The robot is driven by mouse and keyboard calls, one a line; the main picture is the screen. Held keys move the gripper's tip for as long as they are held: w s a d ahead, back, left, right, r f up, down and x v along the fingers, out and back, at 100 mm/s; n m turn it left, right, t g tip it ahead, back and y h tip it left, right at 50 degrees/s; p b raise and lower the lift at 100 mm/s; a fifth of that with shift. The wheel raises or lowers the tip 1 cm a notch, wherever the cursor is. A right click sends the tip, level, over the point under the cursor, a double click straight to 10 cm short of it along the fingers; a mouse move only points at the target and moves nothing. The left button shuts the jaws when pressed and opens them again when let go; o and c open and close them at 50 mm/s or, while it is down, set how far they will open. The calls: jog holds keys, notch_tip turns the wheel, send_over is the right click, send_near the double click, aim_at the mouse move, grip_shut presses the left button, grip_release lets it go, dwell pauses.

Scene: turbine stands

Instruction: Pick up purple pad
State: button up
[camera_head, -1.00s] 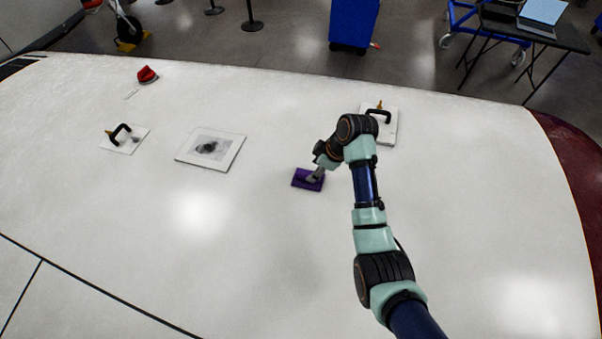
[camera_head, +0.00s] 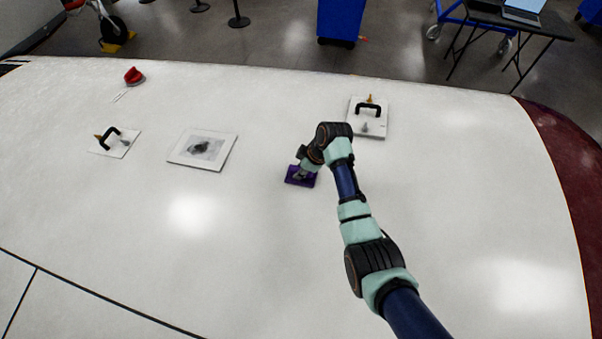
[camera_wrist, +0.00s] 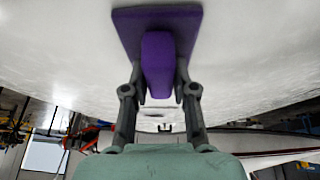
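The purple pad (camera_head: 292,181) lies on the white curved surface, near the middle of the head view. In the wrist view its flat plate (camera_wrist: 126,22) is at the top, with a raised purple handle (camera_wrist: 158,62) pointing toward my palm. My gripper (camera_wrist: 159,76) has one grey finger on each side of this handle. The fingers lean inward and appear to touch the handle sides, so it looks shut on it. In the head view, my gripper (camera_head: 301,171) is over the pad and my wrist hides part of it. The pad shows no clear lift off the surface.
A white plate with a black handle (camera_head: 368,127) stands right of my wrist. A flat plate with a dark print (camera_head: 220,160) and a smaller handled plate (camera_head: 122,150) lie left. A red item (camera_head: 134,75) is at the far left. The surface in front is clear.

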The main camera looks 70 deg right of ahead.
grip_shut()
notch_tip(320, 180, up, 20)
jog(key=p, duration=0.1)
